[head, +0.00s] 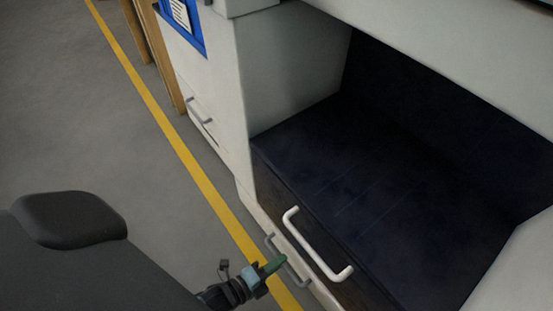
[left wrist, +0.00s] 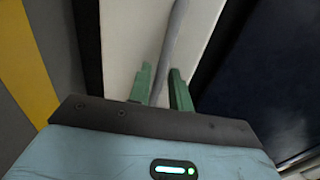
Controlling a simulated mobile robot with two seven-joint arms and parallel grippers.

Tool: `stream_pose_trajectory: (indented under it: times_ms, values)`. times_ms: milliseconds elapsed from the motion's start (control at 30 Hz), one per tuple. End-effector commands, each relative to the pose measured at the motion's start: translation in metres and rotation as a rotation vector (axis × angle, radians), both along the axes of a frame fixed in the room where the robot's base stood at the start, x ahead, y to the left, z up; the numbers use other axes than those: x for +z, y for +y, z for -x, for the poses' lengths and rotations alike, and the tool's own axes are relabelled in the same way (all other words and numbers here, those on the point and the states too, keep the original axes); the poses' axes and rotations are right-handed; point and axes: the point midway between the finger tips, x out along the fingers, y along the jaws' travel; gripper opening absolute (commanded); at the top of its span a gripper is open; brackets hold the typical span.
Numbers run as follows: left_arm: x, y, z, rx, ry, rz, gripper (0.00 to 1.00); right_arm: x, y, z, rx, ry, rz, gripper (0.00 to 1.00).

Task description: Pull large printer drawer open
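The printer (head: 290,60) is a large white cabinet with a dark open bay. A white bar handle (head: 318,245) is on the dark front edge of the bay floor. Below it, a grey bar handle (head: 288,262) is on a pale front panel, probably a drawer face. My left gripper (head: 277,265) is at this grey handle. In the left wrist view, the two green fingers (left wrist: 163,82) stand apart, with the grey handle (left wrist: 178,30) running between them. Gaps show beside the bar, and I cannot tell whether a finger touches it. My right gripper is not in view.
Another grey handle (head: 199,110) is on the white cabinet front farther back. A blue panel (head: 183,20) with a paper is above it. A yellow line (head: 165,125) runs along the grey floor (head: 75,110), which is clear at the left.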

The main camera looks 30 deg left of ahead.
Motion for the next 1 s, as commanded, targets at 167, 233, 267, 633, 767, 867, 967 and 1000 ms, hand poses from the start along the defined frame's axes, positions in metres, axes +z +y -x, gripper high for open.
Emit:
stream_pose_trajectory:
  times_ms: [167,233,267,633,767,867,967,1000]
  values:
    - [0.000,0.000,0.000,0.000,0.000,0.000,0.00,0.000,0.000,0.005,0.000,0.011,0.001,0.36]
    - [0.000,0.000,0.000,0.000,0.000,0.000,0.00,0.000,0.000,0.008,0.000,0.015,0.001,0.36]
    - [0.000,0.000,0.000,0.000,0.000,0.000,0.00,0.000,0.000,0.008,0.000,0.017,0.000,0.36]
    - [0.000,0.004,0.012,0.000,0.001,0.001,0.00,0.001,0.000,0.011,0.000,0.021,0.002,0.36]
    - [0.001,0.012,0.034,0.000,0.003,-0.001,0.00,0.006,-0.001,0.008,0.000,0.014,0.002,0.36]
    - [0.000,0.020,0.058,0.000,0.006,-0.001,0.00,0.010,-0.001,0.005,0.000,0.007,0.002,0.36]
    - [0.001,0.030,0.083,0.000,0.004,-0.001,0.00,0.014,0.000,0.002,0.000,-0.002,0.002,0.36]
    - [0.001,0.033,0.092,0.000,0.005,-0.002,0.00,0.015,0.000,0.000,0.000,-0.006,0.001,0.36]
